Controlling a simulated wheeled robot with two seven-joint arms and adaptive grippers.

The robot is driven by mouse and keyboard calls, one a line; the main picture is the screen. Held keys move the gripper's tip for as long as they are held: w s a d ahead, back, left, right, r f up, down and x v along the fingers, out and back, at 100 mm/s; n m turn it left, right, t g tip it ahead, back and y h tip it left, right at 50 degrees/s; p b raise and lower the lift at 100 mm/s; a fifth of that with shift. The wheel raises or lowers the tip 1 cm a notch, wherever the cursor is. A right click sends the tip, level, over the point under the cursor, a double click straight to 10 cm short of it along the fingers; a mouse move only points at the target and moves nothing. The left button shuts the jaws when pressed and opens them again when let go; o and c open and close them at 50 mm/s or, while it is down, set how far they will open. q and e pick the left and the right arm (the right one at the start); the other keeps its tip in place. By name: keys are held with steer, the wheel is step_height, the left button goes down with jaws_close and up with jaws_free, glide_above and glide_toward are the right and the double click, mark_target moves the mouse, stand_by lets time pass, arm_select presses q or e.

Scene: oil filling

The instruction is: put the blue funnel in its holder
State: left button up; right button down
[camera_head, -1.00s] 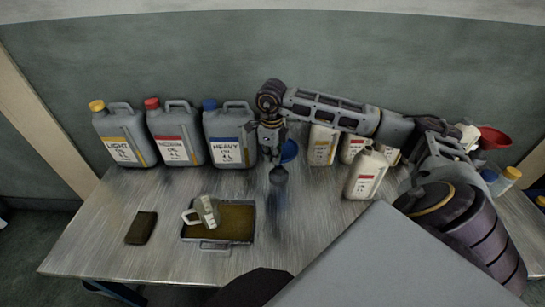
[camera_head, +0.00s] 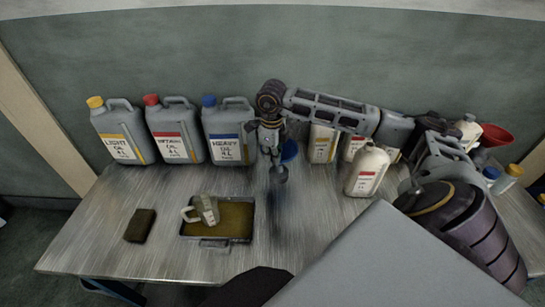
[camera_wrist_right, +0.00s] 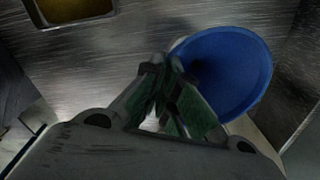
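The blue funnel (camera_head: 290,151) shows partly behind my right gripper (camera_head: 277,172) in the head view, above the rear middle of the table. In the right wrist view the funnel (camera_wrist_right: 228,72) is large, its wide mouth towards the camera. The fingers of my right gripper (camera_wrist_right: 164,68) are drawn together at the left edge of its rim and appear shut on it; the exact contact is hidden. My left gripper is out of view. I cannot make out the funnel's holder. A red funnel (camera_head: 495,135) stands at the far right.
Three grey oil cans (camera_head: 228,135) stand along the back left. Pale bottles (camera_head: 367,171) stand behind and right of the gripper. A tray (camera_head: 249,239) with a metal jug (camera_head: 207,211) lies in front, beside a dark block (camera_head: 140,225).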

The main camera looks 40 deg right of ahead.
steer(key=c, duration=2.2)
jaws_free()
steer(key=o, duration=0.6)
steer(key=shift+o, duration=0.2)
steer(key=shift+r, duration=0.1)
step_height(320, 180, up, 12)
steer(key=shift+a, duration=0.15)
steer(key=shift+s+a, duration=0.1)
steer(key=shift+s, duration=0.05)
